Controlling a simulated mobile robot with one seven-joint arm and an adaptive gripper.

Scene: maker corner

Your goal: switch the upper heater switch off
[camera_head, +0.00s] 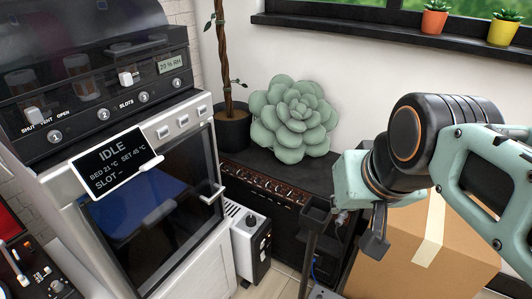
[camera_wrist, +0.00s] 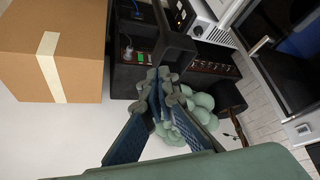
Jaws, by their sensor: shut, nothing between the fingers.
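The heater appears to be the small white box (camera_head: 245,248) on the floor between the printer and the black amplifier in the head view. The white box also shows at the top of the wrist view (camera_wrist: 211,22). My gripper (camera_wrist: 162,88) is shut and empty in the wrist view, in front of the black cabinet and the green plant. It is apart from the heater.
The printer (camera_head: 185,190) stands left of the heater. The black amplifier (camera_head: 265,183) bears a large succulent (camera_head: 294,118) and a potted trunk. A cardboard box (camera_head: 415,245) stands at the right, below my arm. Little floor shows between the heater and the cabinet.

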